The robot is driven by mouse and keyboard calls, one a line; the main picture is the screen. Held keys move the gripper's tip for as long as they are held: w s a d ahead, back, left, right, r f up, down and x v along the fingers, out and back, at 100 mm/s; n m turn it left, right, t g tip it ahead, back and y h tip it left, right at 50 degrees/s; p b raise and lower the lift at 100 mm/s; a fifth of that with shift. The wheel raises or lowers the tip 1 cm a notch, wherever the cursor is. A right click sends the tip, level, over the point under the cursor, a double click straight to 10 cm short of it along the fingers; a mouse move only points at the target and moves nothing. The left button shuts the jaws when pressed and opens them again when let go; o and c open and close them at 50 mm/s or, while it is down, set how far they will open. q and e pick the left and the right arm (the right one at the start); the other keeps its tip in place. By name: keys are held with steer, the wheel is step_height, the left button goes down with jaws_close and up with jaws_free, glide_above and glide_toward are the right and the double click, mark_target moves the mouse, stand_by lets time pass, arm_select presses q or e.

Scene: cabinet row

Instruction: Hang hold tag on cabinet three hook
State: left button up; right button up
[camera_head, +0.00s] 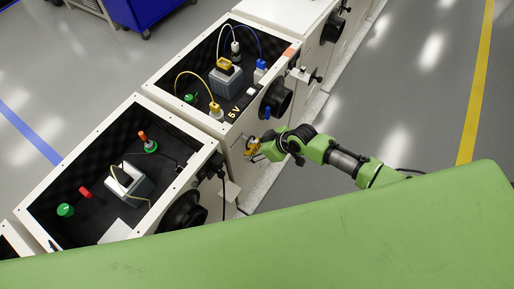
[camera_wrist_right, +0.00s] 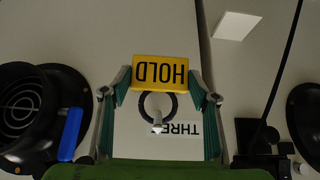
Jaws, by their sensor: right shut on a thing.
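The yellow HOLD tag (camera_wrist_right: 160,71) is held between the two fingers of my right gripper (camera_wrist_right: 163,88), and its lettering looks upside down in the wrist view. Its black ring (camera_wrist_right: 144,96) hangs on the lower side of the tag in that picture. The pale tip of the hook (camera_wrist_right: 157,119) appears inside the ring's outline; I cannot tell whether it passes through. A white label reading THREE (camera_wrist_right: 183,128) is partly covered by a finger. In the head view my right gripper (camera_head: 257,150) and the tag are at the front face of the cabinet (camera_head: 233,150). My left gripper is out of view.
A round black port (camera_wrist_right: 22,115) with a blue handle (camera_wrist_right: 70,133) is beside the gripper. Another black round fitting and a dark cable (camera_wrist_right: 281,65) are on the other side. A neighbouring open cabinet (camera_head: 105,120) stands nearer. The floor right of the row is clear.

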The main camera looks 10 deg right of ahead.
steer(key=o, duration=0.9)
steer(key=v, duration=1.2)
steer(key=shift+d+f, duration=0.1)
